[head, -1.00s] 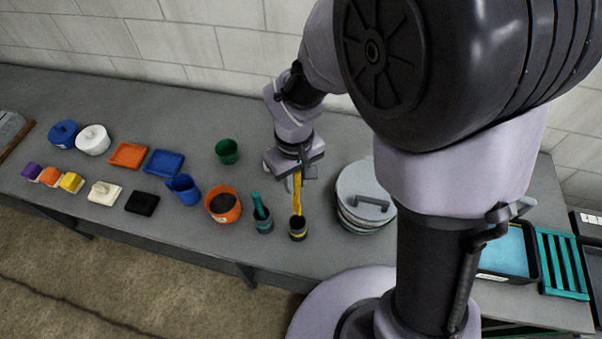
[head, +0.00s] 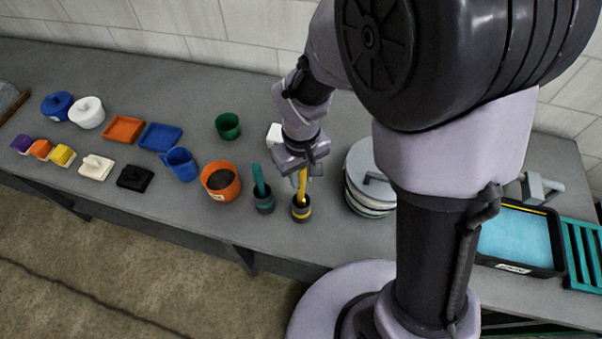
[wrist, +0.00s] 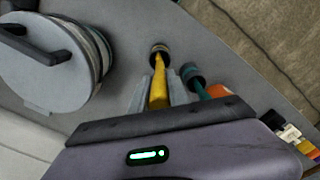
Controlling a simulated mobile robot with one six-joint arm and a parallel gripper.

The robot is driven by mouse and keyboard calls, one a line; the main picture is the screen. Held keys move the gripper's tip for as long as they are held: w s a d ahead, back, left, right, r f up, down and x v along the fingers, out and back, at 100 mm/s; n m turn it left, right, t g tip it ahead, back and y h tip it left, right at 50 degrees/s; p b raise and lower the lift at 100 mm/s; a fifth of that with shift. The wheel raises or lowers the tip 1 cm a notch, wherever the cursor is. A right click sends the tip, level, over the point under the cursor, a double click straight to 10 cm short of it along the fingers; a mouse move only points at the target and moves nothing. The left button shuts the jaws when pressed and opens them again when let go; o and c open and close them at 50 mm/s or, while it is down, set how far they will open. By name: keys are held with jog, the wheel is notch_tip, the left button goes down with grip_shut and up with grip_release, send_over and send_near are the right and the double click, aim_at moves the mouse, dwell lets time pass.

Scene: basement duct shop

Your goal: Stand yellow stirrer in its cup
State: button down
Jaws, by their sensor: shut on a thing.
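The yellow stirrer (head: 302,187) is upright in my gripper (head: 301,174), which is shut on its upper part. In the head view its lower end is at the mouth of a dark cup with a yellow band (head: 301,212) and seems to be inside it. In the wrist view the stirrer (wrist: 159,88) runs from between my gripper's fingers (wrist: 157,90) to the dark cup (wrist: 159,50). How deep the tip sits is hidden.
A similar cup (head: 264,205) with a teal stirrer (head: 259,180) stands close on the left. A lidded round pot (head: 368,200) stands close on the right. An orange pot (head: 221,193) and a blue mug (head: 180,164) are farther left. The bench front edge is near.

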notch_tip(320, 180, down, 2)
jog(key=shift+b, duration=0.55)
jog(key=c, duration=1.2)
grip_release()
notch_tip(320, 180, up, 18)
jog(key=p, duration=0.4)
jog(key=shift+f+p, duration=0.2)
jog(key=shift+p, duration=0.15)
